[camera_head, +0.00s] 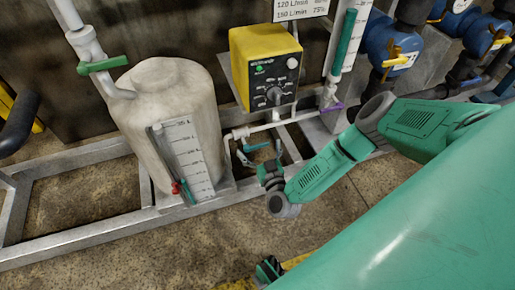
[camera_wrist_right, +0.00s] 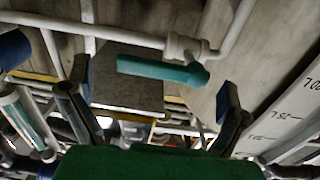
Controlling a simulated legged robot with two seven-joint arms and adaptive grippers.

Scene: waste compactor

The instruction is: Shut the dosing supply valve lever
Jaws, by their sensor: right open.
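A teal valve lever (camera_head: 257,147) sits on the white pipe (camera_head: 275,125) between the tank and the yellow pump box. In the right wrist view the lever (camera_wrist_right: 160,69) lies sideways under a white valve body (camera_wrist_right: 185,46), roughly along the pipe. My right gripper (camera_head: 269,161) is just below the lever in the head view. In the wrist view its open fingers (camera_wrist_right: 152,95) stand left and right of the lever, with nothing held. I cannot tell how deep the gap to the lever is.
A beige tank (camera_head: 150,100) with a level scale stands left, with a green lever (camera_head: 103,66) above it. The yellow pump box (camera_head: 265,65) is above my gripper. A purple lever (camera_head: 331,108) is right. A grey frame rail (camera_head: 60,250) crosses low in front.

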